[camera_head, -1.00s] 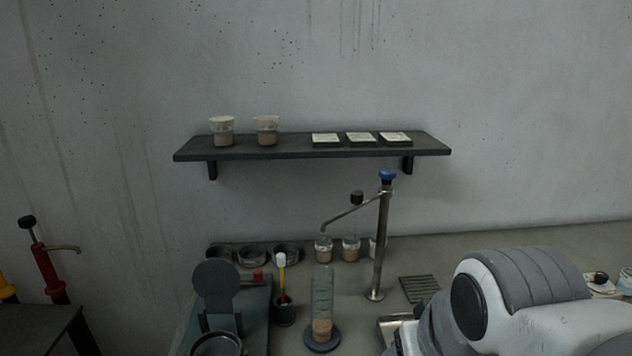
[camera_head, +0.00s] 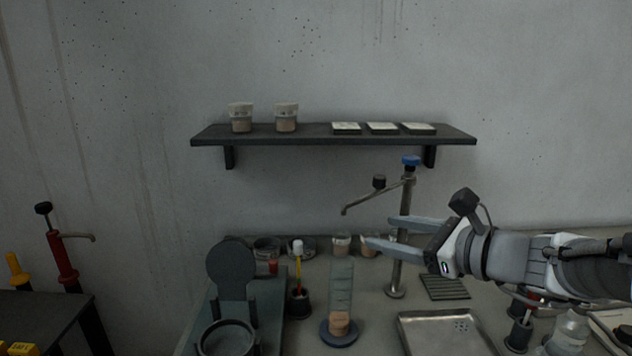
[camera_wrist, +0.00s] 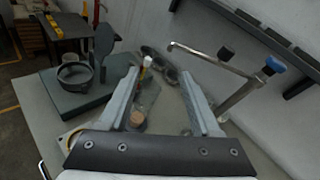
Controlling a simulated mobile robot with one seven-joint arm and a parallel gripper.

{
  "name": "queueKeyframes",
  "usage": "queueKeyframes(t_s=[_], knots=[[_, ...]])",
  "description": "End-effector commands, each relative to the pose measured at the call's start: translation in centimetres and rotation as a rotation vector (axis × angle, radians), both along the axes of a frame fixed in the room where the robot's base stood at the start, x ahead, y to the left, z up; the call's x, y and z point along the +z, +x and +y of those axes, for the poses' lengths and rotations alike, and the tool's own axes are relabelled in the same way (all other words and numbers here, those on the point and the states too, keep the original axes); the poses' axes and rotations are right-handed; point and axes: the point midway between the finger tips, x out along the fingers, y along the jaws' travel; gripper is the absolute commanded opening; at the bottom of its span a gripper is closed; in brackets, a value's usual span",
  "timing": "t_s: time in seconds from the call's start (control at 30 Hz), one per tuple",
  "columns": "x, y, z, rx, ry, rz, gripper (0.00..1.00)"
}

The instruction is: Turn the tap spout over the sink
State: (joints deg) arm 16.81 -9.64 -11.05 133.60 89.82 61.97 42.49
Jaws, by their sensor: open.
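The metal tap has an upright post (camera_head: 397,268) with a blue cap (camera_head: 411,161) on top. Its thin spout (camera_head: 360,203), with a black knob (camera_head: 379,181), points left, away from the sink (camera_head: 449,340), a shallow metal basin at the lower right of the post. My gripper (camera_head: 380,231) is open and empty, fingers pointing left, below the spout and overlapping the post in the head view. In the wrist view the spout (camera_wrist: 204,54) and blue cap (camera_wrist: 274,65) lie beyond and right of my right finger, not between the fingers (camera_wrist: 159,77). The sink is not visible there.
A glass cylinder (camera_head: 341,290) stands on the counter left of the post. Left of it are a brush holder (camera_head: 299,303) and a stand with a dark disc (camera_head: 230,269). A wall shelf (camera_head: 310,137) hangs behind. Bottles (camera_head: 570,331) stand under my arm.

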Motion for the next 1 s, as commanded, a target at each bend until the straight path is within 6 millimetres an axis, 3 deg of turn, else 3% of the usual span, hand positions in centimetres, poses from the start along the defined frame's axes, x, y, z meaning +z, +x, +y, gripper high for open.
queueKeyframes(t_s=[0.1,0.2,0.37,0.57,1.0], knots=[[1.0,2.1,-3.5,-0.118,0.190,-0.011,0.64],[1.9,3.1,-5.7,-0.180,0.295,-0.030,0.64],[2.5,3.9,-7.0,-0.219,0.364,-0.045,0.64],[2.5,6.0,-5.9,-0.217,0.366,-0.046,0.64],[2.5,14.4,-1.3,-0.216,0.364,-0.045,0.64]])
